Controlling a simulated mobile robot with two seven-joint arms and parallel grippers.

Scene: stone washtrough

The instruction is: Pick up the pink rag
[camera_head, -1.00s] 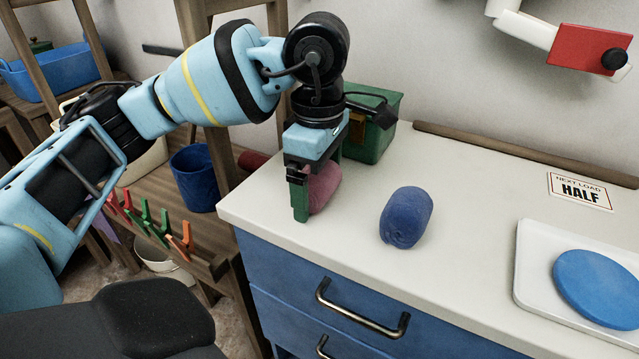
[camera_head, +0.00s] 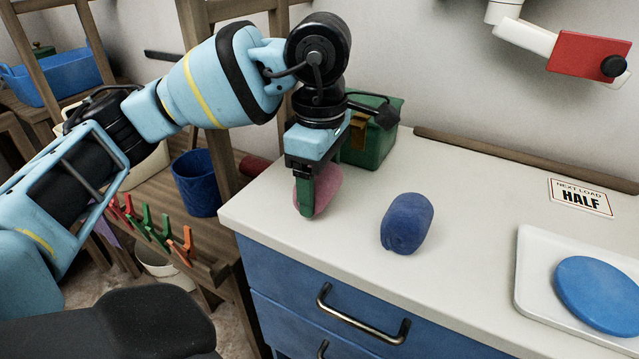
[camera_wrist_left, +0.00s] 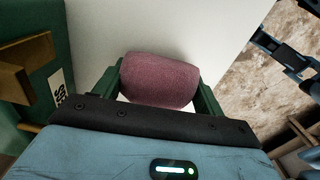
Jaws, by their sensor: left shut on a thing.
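The pink rag (camera_head: 326,188) is a rolled bundle on the white counter near its left end. In the left wrist view the pink rag (camera_wrist_left: 158,80) lies between the two green fingers. My left gripper (camera_head: 308,204) points down over it and is shut on it, with a finger on each side. The near finger hides part of the rag in the head view. The left gripper also shows in the left wrist view (camera_wrist_left: 156,92). The rag appears to be at counter height; I cannot tell whether it is clear of the surface. My right gripper is not in view.
A dark blue rolled rag (camera_head: 407,223) lies to the right on the counter (camera_head: 470,215). A green box (camera_head: 372,140) stands close behind my left gripper. A white tray (camera_head: 530,262) with a blue disc (camera_head: 597,293) is at the right. A sign (camera_head: 580,197) reads HALF.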

